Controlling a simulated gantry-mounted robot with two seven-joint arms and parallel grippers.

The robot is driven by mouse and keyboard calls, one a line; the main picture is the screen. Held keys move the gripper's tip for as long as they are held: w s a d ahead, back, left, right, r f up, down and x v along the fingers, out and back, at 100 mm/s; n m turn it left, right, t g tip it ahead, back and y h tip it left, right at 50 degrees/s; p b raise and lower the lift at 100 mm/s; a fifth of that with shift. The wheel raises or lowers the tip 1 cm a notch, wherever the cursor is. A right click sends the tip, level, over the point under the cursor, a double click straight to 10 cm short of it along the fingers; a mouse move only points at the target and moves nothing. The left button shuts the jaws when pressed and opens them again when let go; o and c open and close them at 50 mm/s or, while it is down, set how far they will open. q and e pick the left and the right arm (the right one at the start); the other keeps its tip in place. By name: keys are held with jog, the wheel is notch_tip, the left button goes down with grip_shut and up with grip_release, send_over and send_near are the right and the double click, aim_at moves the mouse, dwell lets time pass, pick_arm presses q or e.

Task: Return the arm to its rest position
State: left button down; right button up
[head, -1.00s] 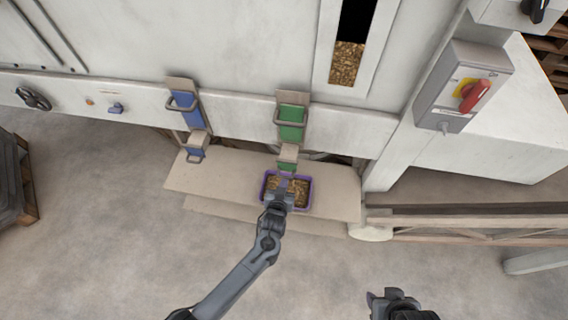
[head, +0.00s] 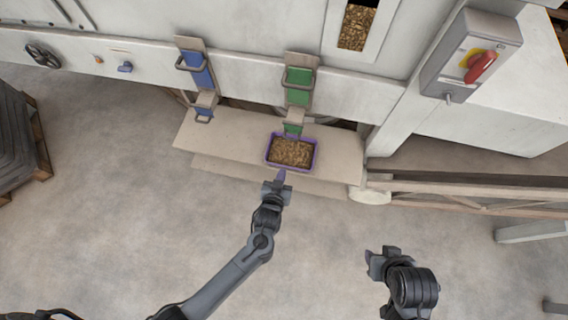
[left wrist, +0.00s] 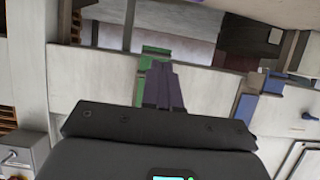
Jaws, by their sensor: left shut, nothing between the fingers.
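My left gripper (head: 280,177) is in the middle of the head view, just in front of the purple tray, shut and empty. Its purple fingers (left wrist: 162,86) also show closed together in the left wrist view. The purple tray (head: 316,152) stands on the beige shelf below the green chute and is filled with brown pellets (head: 291,152). A small gap seems to lie between the fingertips and the tray. My right gripper (head: 376,262) is at the lower right of the head view, over the floor; whether its jaws are open is unclear.
The beige shelf (head: 215,140) runs under a blue gate (head: 198,70) and a green gate (head: 298,88). A switch box with a red handle (head: 481,67) is at the upper right. A wooden rail (head: 460,185) extends right. Open floor lies in front.

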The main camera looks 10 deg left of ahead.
pick_arm(q)
jog(key=s+a+f, duration=0.2)
jog(key=s+a, duration=0.1)
jog(key=s, duration=0.3)
jog(key=s+a+r+m+g, duration=0.1)
jog(key=s+a+r+g, duration=0.4)
jog(key=s+r, duration=0.3)
jog(key=s+a+r+m+g, duration=0.1)
jog(key=s+a+r+g, duration=0.4)
jog(key=s+r, duration=0.3)
notch_tip(320, 180, up, 20)
jog(key=w+p, duration=0.1)
jog(key=p, duration=1.8)
jog(key=shift+w+r+t, duration=0.15)
jog(key=shift+w+t, duration=0.05)
jog(key=shift+t, duration=0.1)
